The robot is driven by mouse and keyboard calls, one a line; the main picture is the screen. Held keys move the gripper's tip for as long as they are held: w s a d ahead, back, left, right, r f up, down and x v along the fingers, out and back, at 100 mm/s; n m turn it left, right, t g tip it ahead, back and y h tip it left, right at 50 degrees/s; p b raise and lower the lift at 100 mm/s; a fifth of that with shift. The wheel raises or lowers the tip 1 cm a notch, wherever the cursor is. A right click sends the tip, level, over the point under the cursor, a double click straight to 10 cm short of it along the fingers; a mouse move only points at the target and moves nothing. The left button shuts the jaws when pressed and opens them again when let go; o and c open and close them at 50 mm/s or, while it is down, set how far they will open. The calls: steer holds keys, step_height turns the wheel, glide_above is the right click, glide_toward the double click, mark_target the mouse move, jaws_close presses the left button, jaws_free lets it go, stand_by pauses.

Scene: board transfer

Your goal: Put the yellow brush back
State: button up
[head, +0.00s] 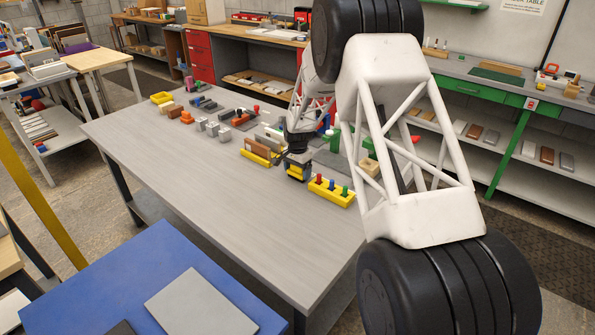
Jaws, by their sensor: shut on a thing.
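My gripper (297,165) is small in the head view, pointing down over the middle of the grey table (190,190). It is shut on a small yellow and dark thing, which I take to be the yellow brush (297,173). The jaws cover much of it. I cannot tell whether it touches the table. Just left of the gripper is a yellow holder (256,158) with brown upright pieces. Just right is a yellow tray (340,200) with red, blue and green pegs.
Grey blocks (212,129), an orange piece (187,117) and wooden blocks (175,111) stand further left on the table. A small yellow tray (161,98) is at its far left. The table's near half is clear. A blue surface (130,285) lies in front. My arm hides the table's right part.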

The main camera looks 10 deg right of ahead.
steer(key=o, duration=0.8)
steer(key=shift+f, duration=0.15)
steer(key=shift+o, duration=0.2)
step_height(320, 180, up, 12)
steer(key=shift+r, duration=0.2)
stand_by(0.5)
